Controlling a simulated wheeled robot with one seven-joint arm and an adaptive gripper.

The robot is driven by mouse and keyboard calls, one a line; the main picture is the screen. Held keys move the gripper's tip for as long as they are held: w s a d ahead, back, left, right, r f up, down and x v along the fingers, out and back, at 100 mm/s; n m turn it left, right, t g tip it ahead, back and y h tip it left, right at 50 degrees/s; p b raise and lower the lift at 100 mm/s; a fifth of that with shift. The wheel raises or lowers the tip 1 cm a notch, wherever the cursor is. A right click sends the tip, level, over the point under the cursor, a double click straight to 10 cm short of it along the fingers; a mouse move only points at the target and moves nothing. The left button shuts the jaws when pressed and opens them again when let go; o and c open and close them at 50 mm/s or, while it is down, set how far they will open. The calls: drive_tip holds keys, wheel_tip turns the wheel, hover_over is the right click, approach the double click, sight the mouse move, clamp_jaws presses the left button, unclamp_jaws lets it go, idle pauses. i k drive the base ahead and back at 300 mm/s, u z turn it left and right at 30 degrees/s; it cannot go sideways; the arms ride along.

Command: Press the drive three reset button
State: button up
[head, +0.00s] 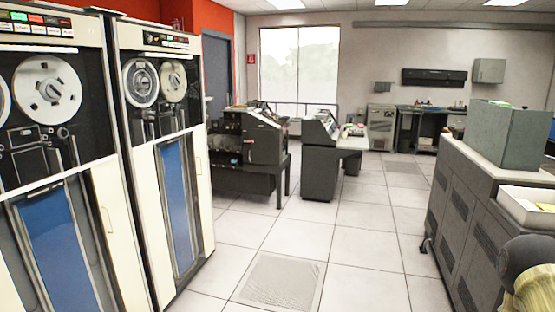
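Two tall tape drive cabinets stand along the left side in the head view. The nearer tape drive (50,160) is cut off by the left edge and has white reels, a blue panel and a lit button row (38,22) at its top. The second tape drive (160,155) stands just beyond it, with two reels and its own button row (168,39) at the top. I cannot read any drive numbers or button labels, so I cannot tell which one is drive three. My gripper is not in view.
Tiled floor (345,240) is open between the drives and a grey cabinet (465,200) on the right. A grey box (500,132) and a white tray (528,205) sit on that cabinet. A dark machine (250,145) and a console desk (325,150) stand farther back.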

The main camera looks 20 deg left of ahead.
sight(64, 32)
drive_tip(key=i, duration=2.85)
drive_tip(key=u, duration=3.65)
drive_tip(key=k, duration=0.55)
drive_tip(key=z, duration=0.5)
